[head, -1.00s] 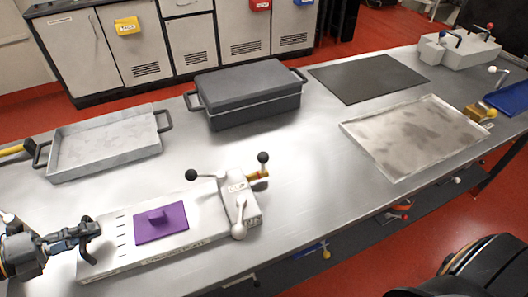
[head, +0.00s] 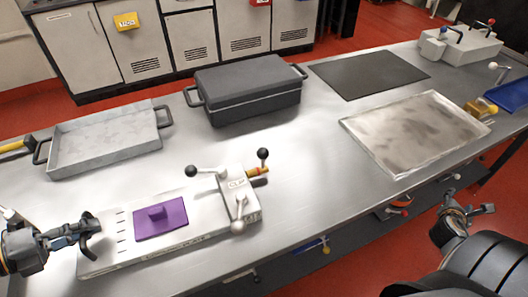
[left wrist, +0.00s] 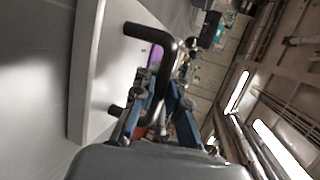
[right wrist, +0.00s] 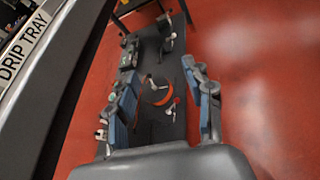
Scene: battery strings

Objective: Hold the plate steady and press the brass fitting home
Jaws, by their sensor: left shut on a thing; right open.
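The pale plate (head: 112,262) lies on the steel bench with a purple pad and block (head: 160,220) on top. A black handle (left wrist: 150,35) stands at its left end. My left gripper (head: 88,232) is shut on that handle; the fingers (left wrist: 165,100) close around its bar in the left wrist view. The brass fitting (head: 257,173) sticks out to the right of the clamp body (head: 238,184) at the plate's right end. How deep it sits cannot be told. My right gripper (head: 478,212) is open and empty off the bench's near edge, far right of the fitting.
Ball-ended levers (head: 192,171) rise from the clamp. A grey tray (head: 105,145), a lidded dark box (head: 245,95), a black mat (head: 370,78) and a shallow metal tray (head: 375,155) stand behind and right. Bench between clamp and metal tray is clear. Red floor lies below my right gripper.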

